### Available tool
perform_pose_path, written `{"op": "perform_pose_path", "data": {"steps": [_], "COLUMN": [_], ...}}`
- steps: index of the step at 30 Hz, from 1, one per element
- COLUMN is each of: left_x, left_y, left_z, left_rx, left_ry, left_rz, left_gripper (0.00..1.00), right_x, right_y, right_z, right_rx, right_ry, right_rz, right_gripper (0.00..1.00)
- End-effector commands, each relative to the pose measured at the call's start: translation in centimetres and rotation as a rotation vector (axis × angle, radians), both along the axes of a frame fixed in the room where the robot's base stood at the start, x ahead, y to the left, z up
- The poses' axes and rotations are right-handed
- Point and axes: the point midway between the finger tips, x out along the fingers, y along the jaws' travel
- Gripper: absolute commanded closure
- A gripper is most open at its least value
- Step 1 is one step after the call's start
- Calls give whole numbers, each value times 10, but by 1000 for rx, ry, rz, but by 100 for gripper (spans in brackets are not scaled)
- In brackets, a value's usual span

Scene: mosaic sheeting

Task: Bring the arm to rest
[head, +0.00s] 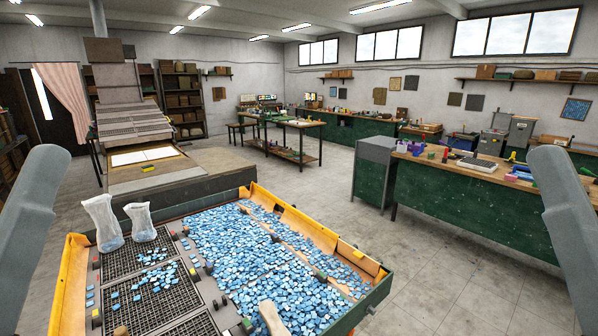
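A grey link of my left arm (35,215) stands at the left edge, and a grey link of my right arm (568,225) stands at the right edge. Neither gripper shows; both are outside the picture. Between the arms is a yellow and green sorting bench (72,275). Many loose blue mosaic tiles (250,255) lie spread over it. Dark mesh sheets (120,262) lie in its left part, with some blue tiles on them.
Two translucent whitish bags (103,222) (141,222) stand at the bench's left. A pale object (271,319) shows at the bottom edge. A green cabinet bench (470,208) stands at right, with bare floor (440,270) before it. A long table with sheets (150,172) extends behind at left.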

Motion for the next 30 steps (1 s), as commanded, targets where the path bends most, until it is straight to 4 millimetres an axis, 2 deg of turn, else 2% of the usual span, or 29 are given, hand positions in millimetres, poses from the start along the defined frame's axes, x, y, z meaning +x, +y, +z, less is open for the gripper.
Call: {"op": "perform_pose_path", "data": {"steps": [1, 9, 13, 15, 18, 30], "left_x": [0, 1, 1, 1, 1, 1], "left_y": [0, 0, 0, 0, 0, 0], "left_z": [44, 175, 223, 239, 248, 245], "left_rx": [1, 1, 2, 2, 2, 2], "left_ry": [1, 2, 3, 4, 4, 3], "left_rz": [1, 1, 1, 1, 1, 1], "left_gripper": [31, 31, 31, 31, 31, 31], "right_x": [0, 0, 0, 0, 0, 0], "right_y": [0, 0, 0, 0, 0, 0], "right_z": [44, 176, 224, 239, 249, 245], "right_rx": [0, 0, 0, 0, 0, 0], "right_ry": [1, 1, 1, 1, 2, 2], "right_rz": [0, 0, 0, 0, 0, 0], "right_gripper": [29, 29, 29, 29, 29, 29]}}
